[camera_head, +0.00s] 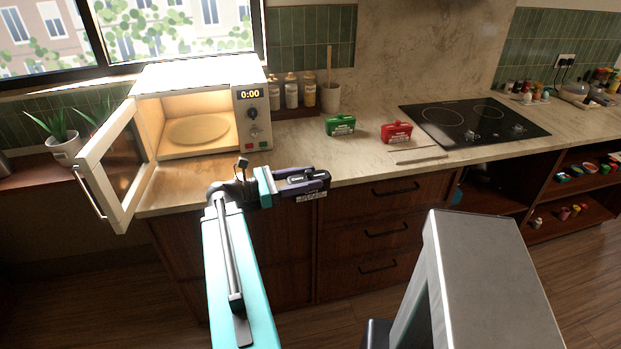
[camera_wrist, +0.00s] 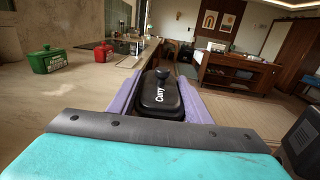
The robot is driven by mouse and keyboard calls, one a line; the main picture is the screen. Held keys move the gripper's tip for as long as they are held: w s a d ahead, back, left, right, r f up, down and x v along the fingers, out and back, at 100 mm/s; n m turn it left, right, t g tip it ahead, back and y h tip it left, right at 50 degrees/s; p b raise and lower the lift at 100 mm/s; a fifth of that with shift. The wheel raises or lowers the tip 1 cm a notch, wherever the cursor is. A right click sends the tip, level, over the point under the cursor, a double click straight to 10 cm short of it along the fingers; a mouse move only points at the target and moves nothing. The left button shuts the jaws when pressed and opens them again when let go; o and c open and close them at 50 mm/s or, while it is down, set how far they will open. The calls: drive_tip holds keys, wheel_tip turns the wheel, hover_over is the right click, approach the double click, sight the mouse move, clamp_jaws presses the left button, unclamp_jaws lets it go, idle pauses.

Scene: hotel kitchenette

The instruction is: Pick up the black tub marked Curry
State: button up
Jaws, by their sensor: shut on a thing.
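The black tub marked Curry (camera_wrist: 160,97) sits between the purple fingers of my gripper (camera_wrist: 160,92) in the wrist view. Its white lettering and the dark knob on its lid are visible. My gripper is shut on the tub, one finger along each side. In the head view my gripper (camera_head: 310,182) holds the tub (camera_head: 297,180) in front of the counter's front edge, clear of the countertop. The tub's underside is hidden.
A microwave (camera_head: 200,110) with its door (camera_head: 113,167) open stands at the left, its inside empty but for the plate. A green tub (camera_head: 340,125) and a red tub (camera_head: 396,132) stand on the counter (camera_head: 365,160). A cooktop (camera_head: 475,122) lies further right.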

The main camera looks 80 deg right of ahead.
drive_tip(key=shift+a+r, duration=0.15)
drive_tip(key=shift+a, duration=0.2)
drive_tip(key=a+p, duration=0.1)
drive_tip(key=p, duration=0.3)
drive_tip(key=shift+w+a+r, duration=0.1)
drive_tip(key=shift+w+r, duration=0.05)
drive_tip(key=shift+a+p, duration=0.55)
drive_tip(key=shift+p, duration=0.55)
